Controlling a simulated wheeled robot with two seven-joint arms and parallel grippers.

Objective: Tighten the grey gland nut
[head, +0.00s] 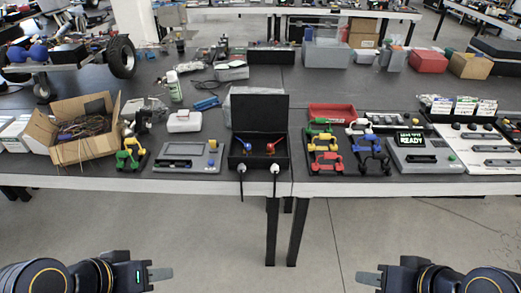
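A black box (260,112) with its lid raised stands at the front middle of the table. A red and a blue part show inside it. Two small pale fittings, the left one (241,168) and the right one (275,169), sit at its front edge, each with a dark cable hanging over the table edge. They are too small to tell which is the grey gland nut or how tight it is. My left gripper (160,274) and my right gripper (369,278) are low in front of the table, apart from everything. Their finger gaps cannot be made out.
Left of the box are a grey device (189,158) and a cardboard box (80,130). Right are a rack of coloured handles (325,150) and a device reading READY (424,153). The table's front edge (350,189) lies beyond my grippers; the floor space before it is clear.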

